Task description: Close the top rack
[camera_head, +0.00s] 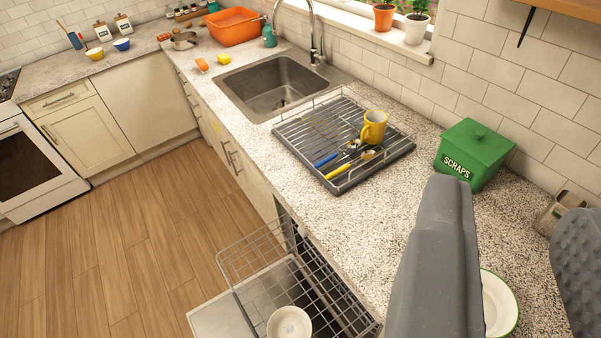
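The top rack (252,254) is a grey wire rack at the bottom centre, pulled out of the dishwasher under the counter. A white bowl (289,324) shows inside its wires; I cannot tell whether it rests on this rack or lower. The dishwasher door (215,316) is folded down below the rack. My gripper (514,203) is at the lower right, its two grey fingers wide apart and nothing between them. It is above the counter in the picture, right of the rack and apart from it. The rack's near part is cut off by the picture's bottom edge.
The speckled counter (410,205) runs along the right. On it are a drying rack (290,130) with a yellow mug (374,126), a green scraps bin (473,152), a metal container (553,213) and a plate (497,302). The wooden floor (120,260) left of the rack is clear.

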